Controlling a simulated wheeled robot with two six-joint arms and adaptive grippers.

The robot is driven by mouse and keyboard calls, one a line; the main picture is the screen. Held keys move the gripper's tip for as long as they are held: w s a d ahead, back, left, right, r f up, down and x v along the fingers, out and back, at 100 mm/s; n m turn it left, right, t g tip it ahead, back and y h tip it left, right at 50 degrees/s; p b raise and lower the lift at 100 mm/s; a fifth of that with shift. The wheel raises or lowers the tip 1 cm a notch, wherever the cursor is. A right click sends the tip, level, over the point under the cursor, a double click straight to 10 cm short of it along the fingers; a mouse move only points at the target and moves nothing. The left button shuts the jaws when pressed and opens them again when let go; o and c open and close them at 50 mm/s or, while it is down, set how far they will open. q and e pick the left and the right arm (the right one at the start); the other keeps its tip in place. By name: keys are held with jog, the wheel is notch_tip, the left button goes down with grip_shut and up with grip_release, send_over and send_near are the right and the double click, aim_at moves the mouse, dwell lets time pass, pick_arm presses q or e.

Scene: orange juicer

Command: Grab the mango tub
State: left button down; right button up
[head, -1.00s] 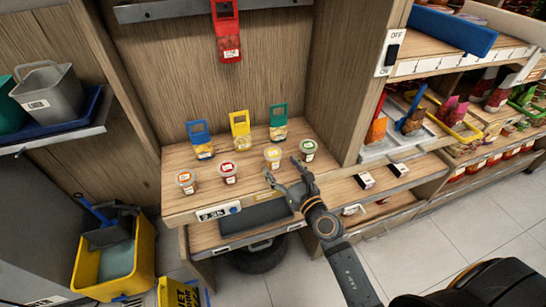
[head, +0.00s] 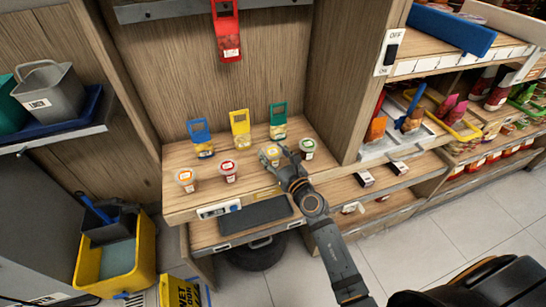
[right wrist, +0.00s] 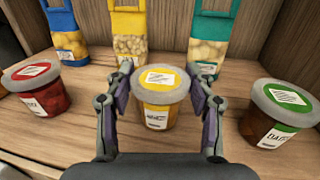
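A small tub with a yellow label on its lid (head: 268,152), which I take to be the mango tub, stands upright on the wooden shelf. It also shows in the right wrist view (right wrist: 160,90), with amber contents; its wording is too small to read. My right gripper (head: 278,155) is at this tub. In the right wrist view its fingers (right wrist: 161,85) are open, one on each side of the tub, with narrow gaps showing. My left gripper is not in view.
A red-lidded tub (right wrist: 35,88) stands to the left and a green-lidded tub (right wrist: 283,112) to the right. An orange-lidded tub (head: 186,180) is farther left. Blue (head: 201,138), yellow (head: 240,130) and teal (head: 278,121) hanging packs stand behind.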

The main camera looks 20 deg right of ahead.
aim_at(273, 151)
jog(key=c, duration=0.5)
jog(key=shift+r, duration=0.1)
jog(key=shift+r+p, duration=0.35)
notch_tip(273, 151, up, 3)
jog(key=shift+f+p, duration=0.1)
jog(key=shift+p, duration=1.1)
jog(key=s+d+r+p, duration=0.5)
jog(key=d+r+p, duration=0.1)
jog(key=d, duration=0.1)
jog(key=s+d+r+p, duration=0.3)
jog(key=d, duration=0.1)
jog(key=shift+s+r, duration=0.15)
jog(key=shift+s, duration=0.2)
